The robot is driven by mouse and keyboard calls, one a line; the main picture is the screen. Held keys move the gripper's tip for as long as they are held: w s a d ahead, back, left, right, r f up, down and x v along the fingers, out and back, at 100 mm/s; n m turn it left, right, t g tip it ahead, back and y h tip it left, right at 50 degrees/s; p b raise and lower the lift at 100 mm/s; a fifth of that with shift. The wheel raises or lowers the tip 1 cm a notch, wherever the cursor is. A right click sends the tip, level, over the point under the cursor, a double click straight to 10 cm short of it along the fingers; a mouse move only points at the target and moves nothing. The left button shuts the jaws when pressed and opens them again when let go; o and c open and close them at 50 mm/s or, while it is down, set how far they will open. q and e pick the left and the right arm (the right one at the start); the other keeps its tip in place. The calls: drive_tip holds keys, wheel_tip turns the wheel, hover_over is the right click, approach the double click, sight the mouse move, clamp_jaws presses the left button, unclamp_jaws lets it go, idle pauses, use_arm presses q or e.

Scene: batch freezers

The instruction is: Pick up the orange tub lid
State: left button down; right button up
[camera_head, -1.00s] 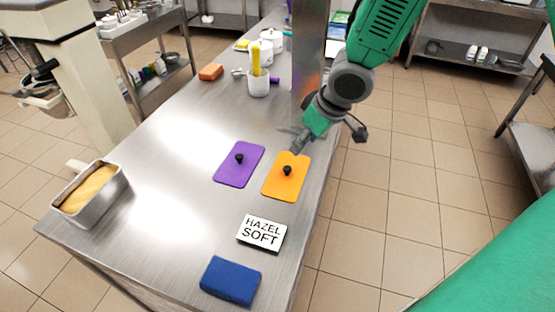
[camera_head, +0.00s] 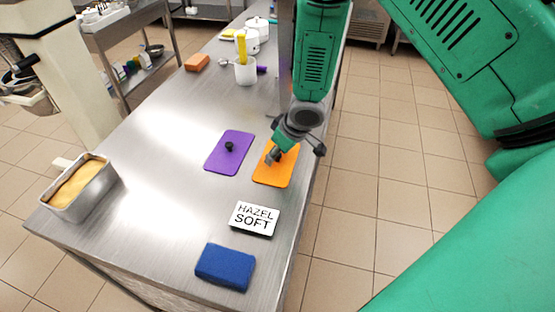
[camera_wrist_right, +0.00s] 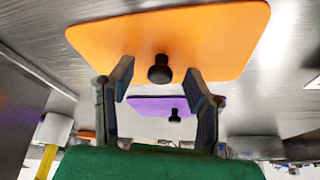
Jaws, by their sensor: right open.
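The orange tub lid (camera_head: 274,174) lies flat on the steel table, near its right edge in the head view. It also fills the upper part of the right wrist view (camera_wrist_right: 170,38), with its black knob (camera_wrist_right: 160,70) in plain sight. My right gripper (camera_head: 271,158) is over the lid and hides the knob in the head view. In the right wrist view its two fingers (camera_wrist_right: 160,82) are open, one on each side of the knob and apart from it. My left gripper is not in view.
A purple lid (camera_head: 230,153) with a black knob lies just left of the orange one. A HAZEL SOFT sign (camera_head: 254,218) and a blue block (camera_head: 225,267) are nearer. A loaf-shaped metal pan (camera_head: 97,187) stands at left. A white container (camera_head: 245,72) stands farther back.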

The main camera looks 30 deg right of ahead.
drive_tip(key=shift+w+a+f, duration=0.2)
drive_tip(key=shift+a+f, duration=0.05)
drive_tip(key=shift+a, duration=0.05)
drive_tip(key=shift+s+d, duration=0.15)
drive_tip(key=shift+d, duration=0.1)
drive_tip(key=c, duration=1)
drive_tip(key=shift+d, duration=0.25)
clamp_jaws()
